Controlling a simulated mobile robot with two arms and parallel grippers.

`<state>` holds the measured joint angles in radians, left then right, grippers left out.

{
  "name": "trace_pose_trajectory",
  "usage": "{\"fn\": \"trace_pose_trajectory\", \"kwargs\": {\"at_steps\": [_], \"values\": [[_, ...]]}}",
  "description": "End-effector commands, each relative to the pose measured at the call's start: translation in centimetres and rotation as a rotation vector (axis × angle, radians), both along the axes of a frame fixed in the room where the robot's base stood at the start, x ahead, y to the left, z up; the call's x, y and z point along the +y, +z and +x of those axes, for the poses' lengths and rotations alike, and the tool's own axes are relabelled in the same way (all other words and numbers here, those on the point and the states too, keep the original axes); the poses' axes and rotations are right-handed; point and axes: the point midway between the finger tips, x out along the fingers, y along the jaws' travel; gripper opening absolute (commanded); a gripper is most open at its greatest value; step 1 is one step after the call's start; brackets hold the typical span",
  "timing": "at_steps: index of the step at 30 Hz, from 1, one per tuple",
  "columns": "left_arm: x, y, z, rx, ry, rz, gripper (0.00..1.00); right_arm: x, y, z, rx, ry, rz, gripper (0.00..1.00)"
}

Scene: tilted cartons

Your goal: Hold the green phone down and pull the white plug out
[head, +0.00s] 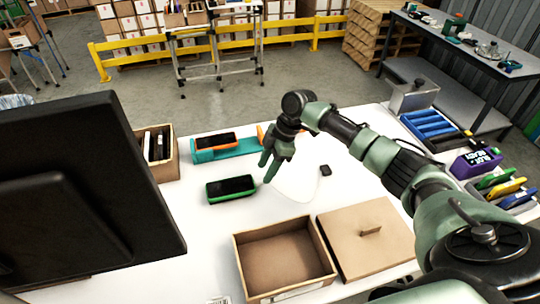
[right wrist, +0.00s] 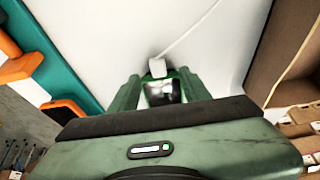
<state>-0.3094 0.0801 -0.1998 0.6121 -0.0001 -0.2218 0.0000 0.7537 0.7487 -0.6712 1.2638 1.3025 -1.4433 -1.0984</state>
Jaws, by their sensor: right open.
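The green phone (head: 231,188) lies face up on the white table, its dark screen showing. In the right wrist view the phone (right wrist: 163,92) shows between my fingers, partly hidden by my gripper. The white plug (right wrist: 157,67) sits at the phone's end, with a thin white cable running from it. In the head view the plug is too small to make out clearly. My right gripper (head: 268,170) is open, pointing down beside the phone's right end. In the right wrist view its fingers (right wrist: 158,92) stand on either side of the phone, apart. My left gripper is not in view.
A teal stand (head: 212,154) with an orange phone (head: 215,140) is behind the green phone. An open cardboard box (head: 240,268) and its lid (head: 366,238) lie in front. A black block (head: 325,170) lies to the right. A dark monitor (head: 80,180) blocks the left.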

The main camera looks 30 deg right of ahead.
Motion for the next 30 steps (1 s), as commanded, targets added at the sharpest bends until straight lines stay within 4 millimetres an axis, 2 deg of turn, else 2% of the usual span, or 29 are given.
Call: {"fn": "trace_pose_trajectory", "kwargs": {"at_steps": [7,12,17,18,23,30], "values": [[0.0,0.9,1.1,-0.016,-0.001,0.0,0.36,1.1,-2.6,0.2,0.001,0.0,0.0,0.47],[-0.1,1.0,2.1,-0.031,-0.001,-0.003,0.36,1.3,-3.2,0.3,0.0,0.001,-0.001,0.47],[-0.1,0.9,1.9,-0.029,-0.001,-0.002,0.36,1.2,-3.2,0.3,0.0,0.001,-0.001,0.47],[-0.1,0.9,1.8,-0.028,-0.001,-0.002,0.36,1.2,-3.2,0.3,0.0,0.001,-0.001,0.45],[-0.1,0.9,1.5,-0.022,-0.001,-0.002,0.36,1.2,-3.2,0.3,0.0,0.001,-0.001,0.0],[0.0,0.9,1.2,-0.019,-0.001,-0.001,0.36,1.2,-3.1,0.3,0.0,0.001,-0.001,0.0]]}}
